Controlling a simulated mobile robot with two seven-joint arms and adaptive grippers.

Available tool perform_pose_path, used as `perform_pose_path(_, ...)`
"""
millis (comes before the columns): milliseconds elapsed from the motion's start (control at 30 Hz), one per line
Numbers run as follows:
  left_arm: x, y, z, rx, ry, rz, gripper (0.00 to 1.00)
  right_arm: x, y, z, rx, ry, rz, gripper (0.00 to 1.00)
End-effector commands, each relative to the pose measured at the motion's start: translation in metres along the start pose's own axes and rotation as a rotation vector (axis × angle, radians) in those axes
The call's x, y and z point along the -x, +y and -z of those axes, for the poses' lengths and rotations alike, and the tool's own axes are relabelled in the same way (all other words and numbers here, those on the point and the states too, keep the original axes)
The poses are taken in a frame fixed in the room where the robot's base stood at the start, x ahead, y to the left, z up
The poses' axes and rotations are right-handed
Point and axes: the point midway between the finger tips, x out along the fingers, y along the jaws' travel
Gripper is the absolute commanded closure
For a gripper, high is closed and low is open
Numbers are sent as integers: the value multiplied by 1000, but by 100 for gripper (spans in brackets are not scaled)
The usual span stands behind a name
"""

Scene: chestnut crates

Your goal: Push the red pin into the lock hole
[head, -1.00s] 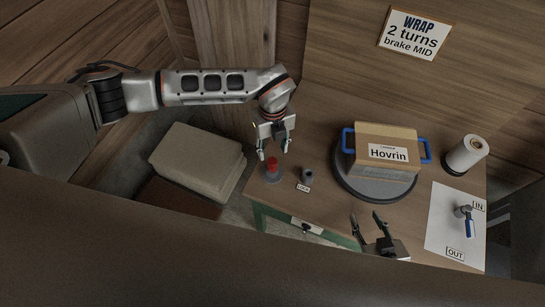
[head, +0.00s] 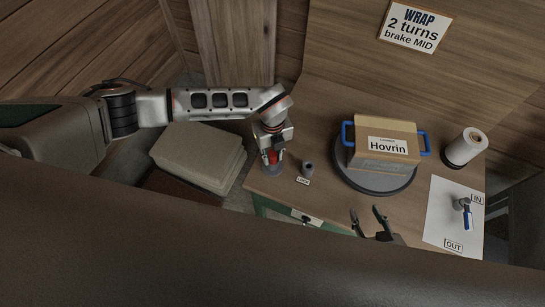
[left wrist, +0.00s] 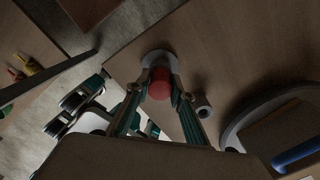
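The red pin (head: 272,157) stands upright in a round grey base at the left end of the table; it also shows in the left wrist view (left wrist: 160,84). My left gripper (head: 271,163) points down with one finger on each side of the pin; its fingers look spread, with no clear grip on it. The lock (head: 308,168), a short grey cylinder with a dark hole and a "LOCK" label, stands just right of the pin, and shows in the left wrist view (left wrist: 203,107). My right gripper (head: 366,213) is open and empty over the table's front edge.
A box marked Hovrin (head: 387,147) with blue handles sits on a dark turntable (head: 375,185). Stacked pale slabs (head: 197,157) lie left of the table.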

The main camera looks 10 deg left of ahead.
Motion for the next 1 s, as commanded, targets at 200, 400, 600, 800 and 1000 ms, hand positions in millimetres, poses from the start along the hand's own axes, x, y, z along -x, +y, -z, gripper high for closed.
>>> perform_pose_path(200,0,0,0,0,0,0,100,0,-1,-4,0,-6,1,62)
perform_pose_path(400,3,0,0,0,0,0,100,0,-1,-5,0,-8,1,62)
perform_pose_path(600,21,-1,-2,-1,-2,3,100,0,-1,-3,0,-8,1,62)
perform_pose_path(800,56,-1,-2,-2,-3,4,100,1,0,-1,0,-5,1,62)
perform_pose_path(1000,102,-1,-2,-1,-5,4,100,2,0,1,0,-2,1,62)
